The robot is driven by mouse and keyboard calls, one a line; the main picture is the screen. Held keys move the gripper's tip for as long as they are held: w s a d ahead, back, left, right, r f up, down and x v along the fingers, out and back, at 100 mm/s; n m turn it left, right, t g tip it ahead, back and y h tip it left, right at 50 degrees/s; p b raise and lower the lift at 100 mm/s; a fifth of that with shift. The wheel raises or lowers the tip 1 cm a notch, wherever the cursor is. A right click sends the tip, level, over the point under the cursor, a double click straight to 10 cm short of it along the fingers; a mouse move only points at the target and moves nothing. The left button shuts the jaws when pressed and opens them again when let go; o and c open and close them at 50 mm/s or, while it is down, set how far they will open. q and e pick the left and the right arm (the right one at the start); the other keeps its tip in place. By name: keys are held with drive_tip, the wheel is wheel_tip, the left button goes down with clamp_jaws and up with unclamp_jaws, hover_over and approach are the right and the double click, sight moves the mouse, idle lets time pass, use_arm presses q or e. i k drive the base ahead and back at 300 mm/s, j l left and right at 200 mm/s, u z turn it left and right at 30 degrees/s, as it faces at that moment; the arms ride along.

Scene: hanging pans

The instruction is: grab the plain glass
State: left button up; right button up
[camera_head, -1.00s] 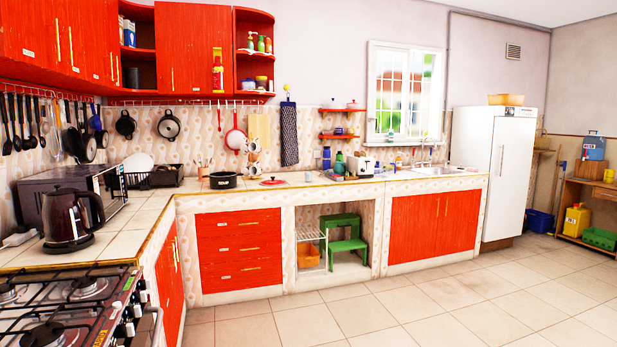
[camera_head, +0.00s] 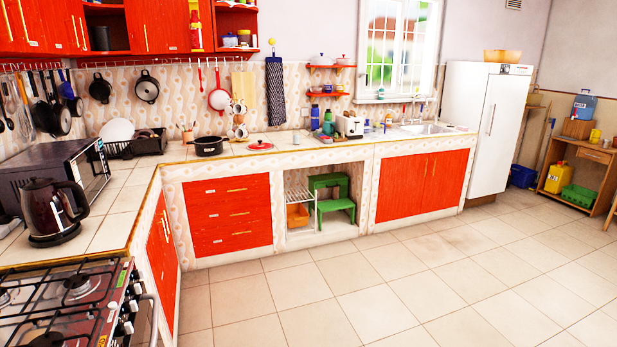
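I cannot make out a plain glass anywhere in the head view; small items on the far counter are too small to tell apart. Neither of my grippers shows. The tiled counter (camera_head: 108,221) runs along the left and back walls.
A gas stove (camera_head: 70,300) is at the lower left, with a dark kettle (camera_head: 52,210) and a microwave (camera_head: 58,174) behind it. A white fridge (camera_head: 487,130) stands at the right back. The tiled floor (camera_head: 400,290) is clear.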

sight(296, 132)
drive_tip(key=i+u, duration=0.25)
drive_tip(key=i, duration=2.95)
